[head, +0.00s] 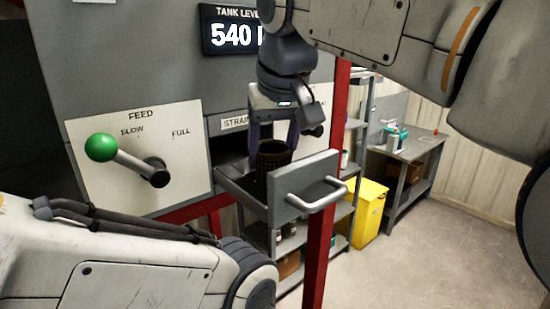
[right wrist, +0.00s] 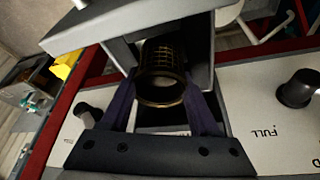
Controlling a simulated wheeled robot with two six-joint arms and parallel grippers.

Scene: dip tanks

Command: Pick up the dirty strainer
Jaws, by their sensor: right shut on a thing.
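The dirty strainer (head: 273,155) is a dark mesh cup with a brownish rim. It stands in the open drawer (head: 241,184) under the strainer label, with its lower part hidden by the drawer front. My right gripper (head: 273,143) reaches down from above, its two fingers on either side of the strainer and shut on it. In the right wrist view the strainer (right wrist: 161,75) sits between the two dark fingers, its round opening facing the camera. My left arm shows at the lower left, but its gripper is out of view.
The drawer front has a grey handle (head: 317,194). A feed lever with a green knob (head: 101,147) sticks out at the left. A red post (head: 321,240) stands by the drawer. A yellow bin (head: 369,212) and a workbench (head: 408,147) stand behind, with open floor at right.

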